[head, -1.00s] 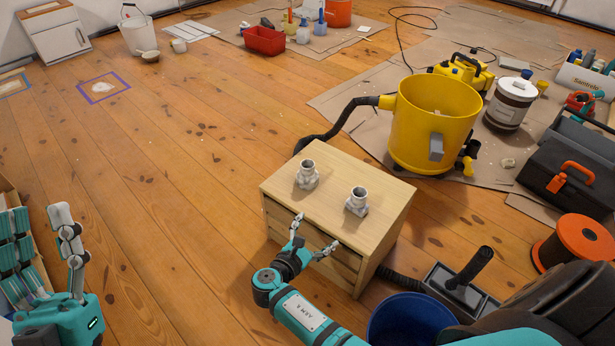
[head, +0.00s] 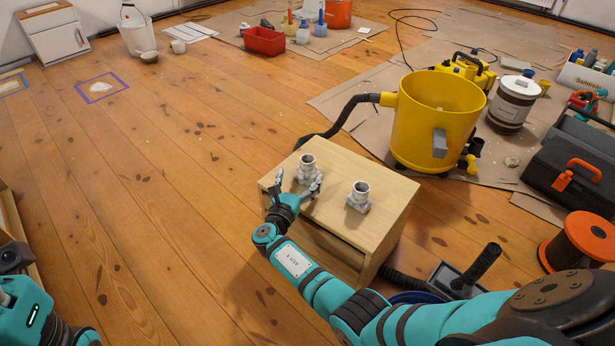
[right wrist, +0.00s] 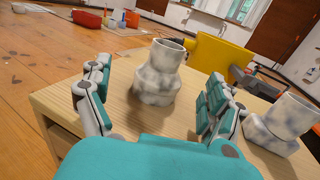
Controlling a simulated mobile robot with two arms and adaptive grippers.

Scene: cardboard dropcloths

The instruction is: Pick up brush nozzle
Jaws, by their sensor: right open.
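Two whitish-grey mottled nozzle-like pieces stand upright on a small wooden cabinet (head: 335,168). The left piece (head: 307,168) and the right piece (head: 358,196) look alike; I cannot tell which is the brush nozzle. My right gripper (head: 298,180) is open at the cabinet's front edge, its fingers on either side of the left piece. In the right wrist view the left piece (right wrist: 158,75) stands ahead between the spread fingers, with no clear contact. The right piece (right wrist: 284,122) is outside the right finger. My left gripper (head: 12,262) is cut off at the lower left; its fingers are not clear.
A yellow vacuum drum (head: 435,115) with a black hose stands behind the cabinet. A grey-framed black floor tool (head: 475,275), an orange cable reel (head: 578,242) and a dark toolbox (head: 570,165) are at the right. The wooden floor to the left is mostly clear.

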